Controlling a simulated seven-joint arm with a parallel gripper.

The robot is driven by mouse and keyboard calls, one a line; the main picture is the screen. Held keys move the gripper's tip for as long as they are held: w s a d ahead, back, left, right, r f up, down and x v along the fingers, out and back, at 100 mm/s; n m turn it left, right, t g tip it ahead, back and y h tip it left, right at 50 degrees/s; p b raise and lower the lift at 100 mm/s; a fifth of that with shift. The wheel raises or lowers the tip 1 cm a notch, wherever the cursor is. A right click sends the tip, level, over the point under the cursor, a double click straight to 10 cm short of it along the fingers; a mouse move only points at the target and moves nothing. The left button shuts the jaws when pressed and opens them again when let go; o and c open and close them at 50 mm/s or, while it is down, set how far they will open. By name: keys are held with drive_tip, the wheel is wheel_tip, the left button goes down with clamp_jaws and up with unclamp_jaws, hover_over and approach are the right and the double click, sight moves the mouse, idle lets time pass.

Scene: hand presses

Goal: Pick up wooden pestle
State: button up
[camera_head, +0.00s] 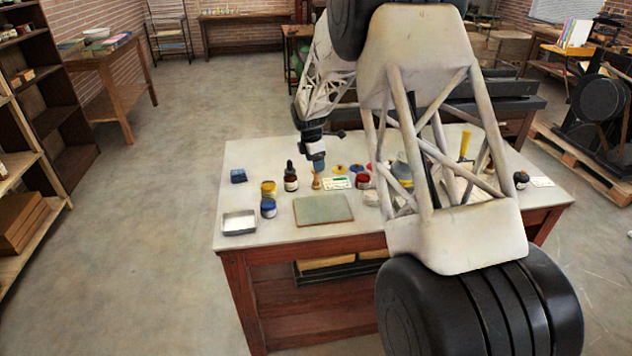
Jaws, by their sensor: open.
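A small tan wooden piece, which looks like the wooden pestle (317,182), stands on the pale tabletop (260,160) behind a greenish glass slab. My gripper (318,165) points down right over it, with its tip at or just above the wood's top. My gripper is open. The upper part of the pestle is hidden by the gripper, and I cannot tell whether the fingers surround it or touch it.
Close to the gripper stand a dark dropper bottle (290,177) and a red jar (363,180). The greenish slab (323,208) lies in front. My arm hides much of the table's right side.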

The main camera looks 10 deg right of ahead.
drive_tip(key=shift+d+f, duration=0.2)
drive_tip(key=shift+f, duration=1.8)
drive_tip(key=shift+c, duration=0.4)
drive_tip(key=c, duration=0.9)
drive_tip(key=shift+r, duration=0.15)
drive_tip(key=shift+w+r, duration=0.1)
drive_tip(key=shift+r, duration=1.3)
drive_tip(key=shift+s+r, duration=0.2)
drive_tip(key=shift+r, duration=0.15)
drive_tip(key=s, duration=0.5)
drive_tip(key=s+r, duration=0.1)
drive_tip(key=s, duration=0.9)
drive_tip(key=shift+s+d+r, duration=0.15)
drive_tip(key=shift+s, duration=0.15)
